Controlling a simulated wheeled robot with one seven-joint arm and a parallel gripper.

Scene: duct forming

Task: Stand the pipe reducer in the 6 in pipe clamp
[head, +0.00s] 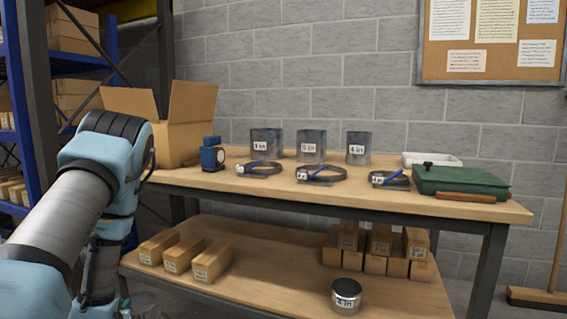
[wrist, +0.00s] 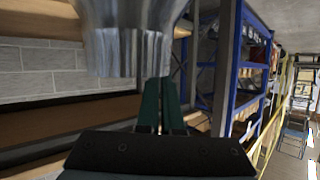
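A grey metal pipe piece with a crimped lower edge, which looks like the pipe reducer (wrist: 128,50), fills the upper part of the wrist view. My gripper (wrist: 160,82) has its dark green fingers nearly together at that crimped edge and appears shut on its wall. The upper part of the piece is out of frame. Three ring-shaped pipe clamps lie on the workbench: a left clamp (head: 260,170), a middle clamp (head: 322,175) and a right clamp (head: 390,182). Their tags are too small to read surely, so I cannot tell which is the 6 in. The rings look empty.
Three labelled metal cylinders (head: 311,146) stand behind the clamps on the workbench (head: 440,207). An open cardboard box (head: 180,140) and a blue device (head: 212,155) are at left; a green case (head: 458,182) is at right. The lower shelf holds small boxes (head: 184,257) and a metal cylinder (head: 346,297).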

